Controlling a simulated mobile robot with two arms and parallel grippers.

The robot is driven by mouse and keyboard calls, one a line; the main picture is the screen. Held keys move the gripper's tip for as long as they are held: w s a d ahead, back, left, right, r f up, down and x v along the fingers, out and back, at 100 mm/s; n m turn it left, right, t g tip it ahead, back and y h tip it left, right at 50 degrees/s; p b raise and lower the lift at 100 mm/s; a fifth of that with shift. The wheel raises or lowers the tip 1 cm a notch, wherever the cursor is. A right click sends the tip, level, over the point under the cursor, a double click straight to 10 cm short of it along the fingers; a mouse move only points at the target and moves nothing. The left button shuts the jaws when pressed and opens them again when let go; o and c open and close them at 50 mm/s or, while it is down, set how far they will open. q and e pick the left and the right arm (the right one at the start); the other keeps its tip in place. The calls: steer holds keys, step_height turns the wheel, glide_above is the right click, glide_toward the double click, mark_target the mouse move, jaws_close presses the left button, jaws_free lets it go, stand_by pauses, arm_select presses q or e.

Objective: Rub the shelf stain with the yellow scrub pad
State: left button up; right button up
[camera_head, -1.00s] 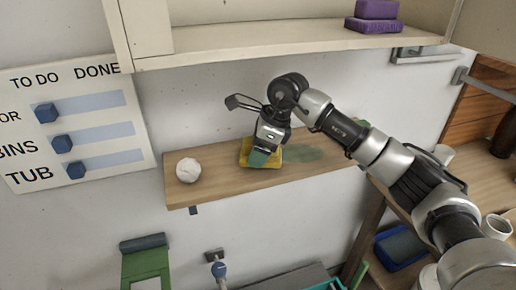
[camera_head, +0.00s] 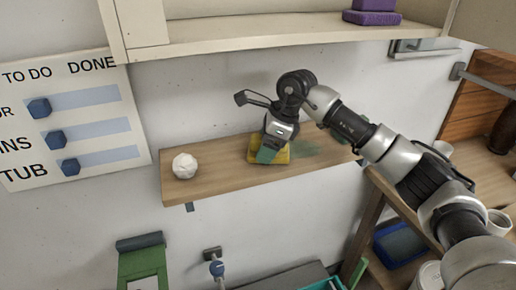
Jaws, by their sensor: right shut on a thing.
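The yellow scrub pad (camera_head: 254,149) lies flat on the wooden wall shelf (camera_head: 218,174), near its middle. My right gripper (camera_head: 268,154) reaches down from above and is shut on the pad. A green-teal part shows between the gripper and the yellow. The green shelf stain (camera_head: 306,148) is a faint smear just right of the pad. The pad's right edge meets the stain, and the pad and gripper may hide part of it. My left gripper is not in view.
A crumpled white ball (camera_head: 184,166) sits at the shelf's left end. An upper shelf (camera_head: 300,41) with purple blocks (camera_head: 372,12) hangs above my arm. A to-do board (camera_head: 95,120) is on the left wall. The shelf between ball and pad is clear.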

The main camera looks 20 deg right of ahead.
mark_target(258, 135)
steer(key=shift+w+d+f+b, duration=0.15)
steer(key=shift+d+b, duration=0.25)
steer(key=shift+d, duration=7.1)
steer(key=shift+a, duration=8.9)
steer(key=shift+w+d, duration=0.1)
steer(key=shift+w, duration=0.7)
steer(key=shift+w+d+b, duration=0.1)
steer(key=shift+d+b, duration=0.45)
steer(key=shift+d, duration=2.85)
steer(key=shift+w+d, duration=0.1)
steer(key=shift+d, duration=3.65)
